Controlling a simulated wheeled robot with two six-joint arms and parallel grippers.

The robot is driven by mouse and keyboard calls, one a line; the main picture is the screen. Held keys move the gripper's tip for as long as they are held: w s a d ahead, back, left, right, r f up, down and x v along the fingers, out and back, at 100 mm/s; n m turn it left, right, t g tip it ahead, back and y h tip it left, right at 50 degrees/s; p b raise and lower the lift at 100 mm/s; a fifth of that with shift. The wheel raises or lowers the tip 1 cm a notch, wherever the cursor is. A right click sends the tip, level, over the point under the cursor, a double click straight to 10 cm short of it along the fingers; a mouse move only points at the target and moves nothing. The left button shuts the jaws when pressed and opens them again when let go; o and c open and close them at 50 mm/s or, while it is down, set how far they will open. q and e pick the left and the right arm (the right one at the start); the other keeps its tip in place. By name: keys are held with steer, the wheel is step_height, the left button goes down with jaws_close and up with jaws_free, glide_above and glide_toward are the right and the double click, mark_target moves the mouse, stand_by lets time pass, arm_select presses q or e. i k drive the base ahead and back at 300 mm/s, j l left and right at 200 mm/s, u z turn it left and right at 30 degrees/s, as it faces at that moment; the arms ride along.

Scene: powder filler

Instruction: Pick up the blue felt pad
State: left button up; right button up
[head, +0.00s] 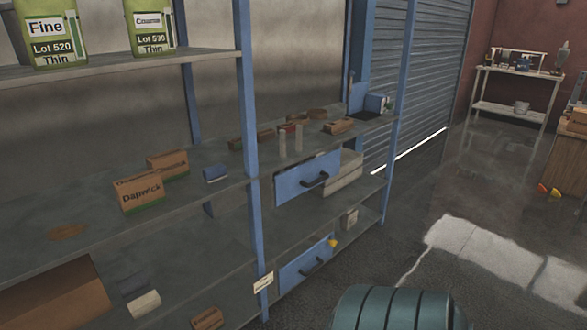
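I cannot make out a blue felt pad for certain. A small blue block-like item (215,173) with a pale edge lies on the middle shelf (110,225), right of two brown cartons. Another blue item (376,102) with a pale end sits at the far right end of that shelf. Both are too small to tell whether they are felt. Neither of my grippers is in view.
The blue-posted rack holds two cartons (139,191), two blue drawers (307,177) and green bags (48,33) on top. A blue post (249,130) stands in front. A teal ribbed object (392,308) stands at the bottom.

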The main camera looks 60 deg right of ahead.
mark_target(216, 172)
steer(key=i+z, duration=0.15)
steer(key=z, duration=0.3)
steer(key=i+z, duration=0.15)
steer(key=z, duration=0.3)
steer(key=i+j+z, duration=0.1)
steer(key=z, duration=0.4)
steer(key=i+j+z, duration=0.1)
steer(key=z, duration=0.35)
